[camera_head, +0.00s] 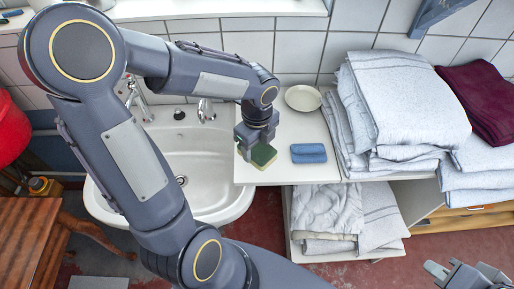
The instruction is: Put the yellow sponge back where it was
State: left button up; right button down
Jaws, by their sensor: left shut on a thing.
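A sponge (263,156) with a dark green face and a yellowish edge is between the fingers of my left gripper (252,146). The gripper is shut on it and points down at the left end of the white counter, beside the sink. I cannot tell whether the sponge touches the counter. A blue sponge (308,153) lies flat on the counter just to the right, apart from it. My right gripper (445,271) is at the bottom right corner, far from the counter items; its fingertips look apart, with nothing seen between them.
The white sink (205,199) with taps is left of the counter (285,173). A small pale dish (303,97) stands behind the blue sponge. Stacks of folded grey towels (405,100) fill the right side. A wooden table (25,235) is at lower left.

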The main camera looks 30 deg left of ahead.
pick_arm(q)
jog(key=w+f, duration=0.1)
jog(key=w+a+f, duration=0.1)
jog(key=f, duration=0.1)
jog(key=w+a+f, duration=0.1)
jog(key=f, duration=0.1)
jog(key=shift+w, duration=0.25)
jog(key=shift+f, duration=1.6)
jog(key=shift+f, duration=0.15)
jog(key=o, duration=1)
jog(key=shift+r, duration=0.2)
